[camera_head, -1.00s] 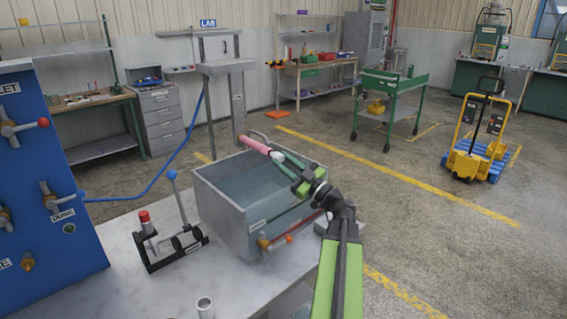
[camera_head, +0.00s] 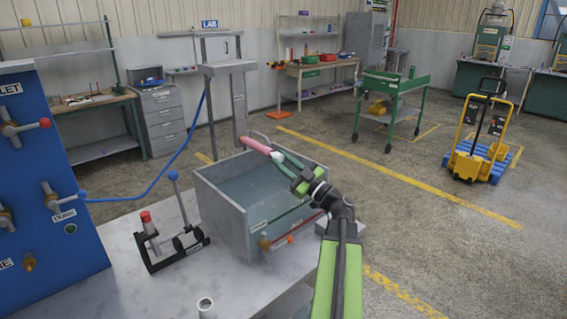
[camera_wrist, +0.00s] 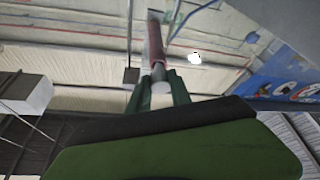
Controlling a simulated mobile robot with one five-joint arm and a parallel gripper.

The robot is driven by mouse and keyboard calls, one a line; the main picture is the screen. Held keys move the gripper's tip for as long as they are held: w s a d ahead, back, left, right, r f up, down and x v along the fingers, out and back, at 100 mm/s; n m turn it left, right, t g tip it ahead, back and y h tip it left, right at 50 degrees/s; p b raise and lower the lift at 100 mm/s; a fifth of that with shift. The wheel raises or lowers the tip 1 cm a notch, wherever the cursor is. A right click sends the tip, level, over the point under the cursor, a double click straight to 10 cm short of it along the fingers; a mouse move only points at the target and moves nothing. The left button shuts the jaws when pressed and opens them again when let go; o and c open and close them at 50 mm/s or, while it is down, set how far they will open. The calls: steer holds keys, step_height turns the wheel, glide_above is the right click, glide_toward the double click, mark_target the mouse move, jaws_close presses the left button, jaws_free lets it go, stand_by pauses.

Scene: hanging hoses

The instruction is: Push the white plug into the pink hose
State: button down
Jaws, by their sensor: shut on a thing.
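The pink hose (camera_head: 255,146) slants above the far rim of the grey tank. The white plug (camera_head: 277,157) is in line with its lower right end and meets it. My gripper (camera_head: 285,161) is shut on the plug from the lower right. In the wrist view the pink hose (camera_wrist: 156,45) runs up and away from the plug (camera_wrist: 159,74), which sits between my green fingertips (camera_wrist: 160,84). Hose and plug look touching and aligned there. How deep the plug sits in the hose cannot be told.
The grey water tank (camera_head: 228,213) stands on the bench (camera_head: 130,285) below my arm. A black clamp stand (camera_head: 168,242) with levers is left of it. A blue valve panel (camera_head: 68,215) with a blue hose (camera_head: 150,190) is at far left.

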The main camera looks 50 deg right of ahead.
steer(key=shift+w, duration=0.9)
stand_by(0.9)
steer(key=c, duration=1.1)
jaws_free()
steer(key=b+v, duration=0.6)
steer(key=v, duration=1.1)
steer(key=shift+s, duration=0.2)
steer(key=shift+f, duration=0.15)
